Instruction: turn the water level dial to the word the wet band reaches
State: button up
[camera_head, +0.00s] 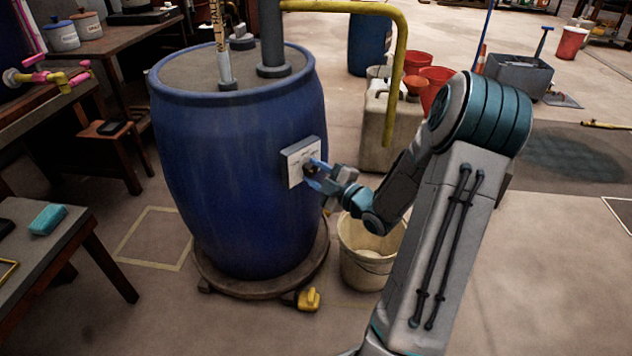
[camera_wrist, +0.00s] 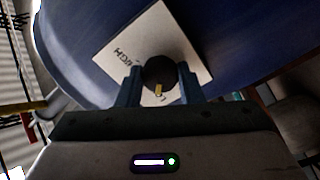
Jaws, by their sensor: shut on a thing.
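The water level dial is a round dark knob (camera_wrist: 160,72) with a yellow pointer mark. It sits on a white label plate (camera_wrist: 118,42) fixed to the side of the blue vat (camera_head: 235,170). In the wrist view the plate shows "HIGH" left of the knob and part of a word starting with L below it; other lettering is hidden. The yellow mark lies toward the bottom of that view. My gripper (camera_head: 314,178) is shut on the knob, one finger each side. A pale dipstick (camera_head: 223,62) with dark marks stands in the vat lid; its wet band is too small to read.
A yellow pipe (camera_head: 400,60) arches over the vat's right side. A cream bucket (camera_head: 368,255) stands below my arm. A yellow wheel chock (camera_head: 308,299) lies by the vat's round base. A table with a teal sponge (camera_head: 47,219) is at left. Open floor lies in front.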

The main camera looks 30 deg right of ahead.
jog(key=shift+n+b, duration=0.45)
jog(key=shift+n, duration=0.15)
jog(key=shift+f, duration=0.1)
jog(key=o, duration=1)
jog(key=shift+c, duration=0.2)
jog(key=shift+s, duration=0.15)
jog(key=p+v, duration=0.3)
jog(key=v, duration=1)
jog(key=shift+s, duration=0.3)
jog(key=shift+d, duration=0.15)
